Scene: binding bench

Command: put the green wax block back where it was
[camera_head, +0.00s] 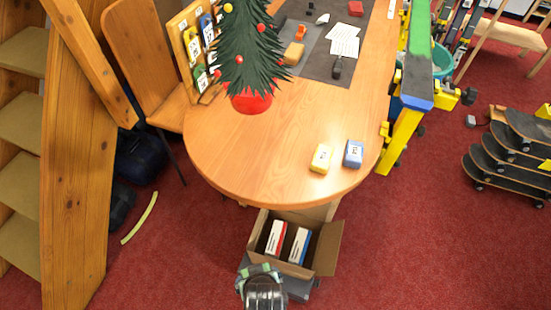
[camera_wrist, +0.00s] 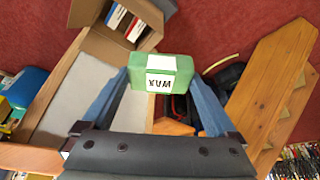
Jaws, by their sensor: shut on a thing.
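The green wax block (camera_wrist: 150,65) with a white label reading WAX is clamped between the two blue fingers of my gripper (camera_wrist: 160,74) in the wrist view. Its label appears upside down there. In the head view my gripper (camera_head: 263,280) is at the bottom centre, in front of the open cardboard box, and a bit of green shows at its tip. A yellow labelled block (camera_head: 321,158) and a blue labelled block (camera_head: 353,153) sit side by side on the front right of the wooden table (camera_head: 255,160). Bare tabletop lies left of the yellow block.
The open cardboard box (camera_head: 325,250) holds a red-and-white and a blue-and-white item, below the table's front edge. A small tree in a red pot (camera_head: 251,102) stands farther back. A yellow-and-blue post (camera_head: 400,130) stands at the table's right. A wooden ladder-like frame (camera_head: 78,170) is at left.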

